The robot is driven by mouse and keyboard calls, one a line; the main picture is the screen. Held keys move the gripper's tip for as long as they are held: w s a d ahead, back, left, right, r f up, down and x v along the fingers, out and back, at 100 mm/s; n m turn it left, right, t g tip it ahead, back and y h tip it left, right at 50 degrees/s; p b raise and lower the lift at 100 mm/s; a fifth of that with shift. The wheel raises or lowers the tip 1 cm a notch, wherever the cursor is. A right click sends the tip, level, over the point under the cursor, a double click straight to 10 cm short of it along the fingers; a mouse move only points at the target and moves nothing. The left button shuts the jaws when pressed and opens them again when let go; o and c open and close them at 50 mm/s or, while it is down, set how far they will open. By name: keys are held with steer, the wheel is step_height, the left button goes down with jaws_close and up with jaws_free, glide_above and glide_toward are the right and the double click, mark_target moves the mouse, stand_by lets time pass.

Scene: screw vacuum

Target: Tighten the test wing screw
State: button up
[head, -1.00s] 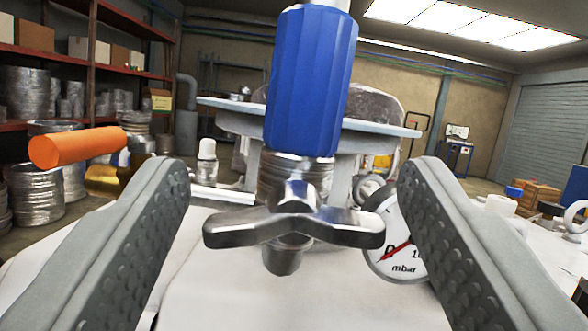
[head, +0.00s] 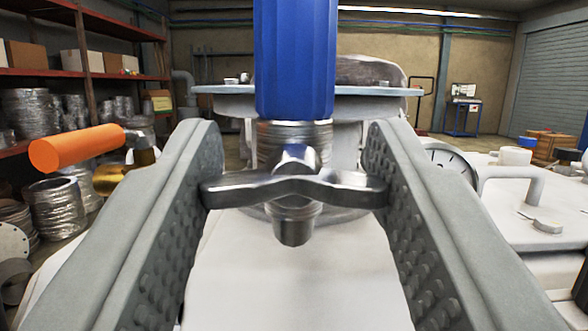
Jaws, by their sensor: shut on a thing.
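The test wing screw (head: 294,190) is a shiny metal piece with two wings spread left and right. It sits below a blue ribbed cylinder (head: 295,60), with a threaded metal collar (head: 294,135) between them. My gripper (head: 294,195) has one grey, studded finger on each side of the screw. It is shut on the wing screw, with the wing tips against the inner pads. The wings look nearly level.
An orange-handled lever (head: 75,150) juts out at the left. A round gauge (head: 452,160) is partly hidden behind the right finger. A white surface (head: 290,280) lies below, with a grey handle (head: 510,185) at the right. Shelves (head: 90,70) stand at the back left.

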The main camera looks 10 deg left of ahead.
steer(key=m+h, duration=0.2)
steer(key=m, duration=0.2)
steer(key=m+h, duration=0.2)
steer(key=m, duration=0.2)
steer(key=shift+m+h, duration=0.3)
steer(key=o, duration=1)
steer(key=shift+s, duration=0.1)
steer(key=v, duration=1.7)
steer(key=shift+s+f, duration=0.1)
steer(key=shift+f, duration=0.05)
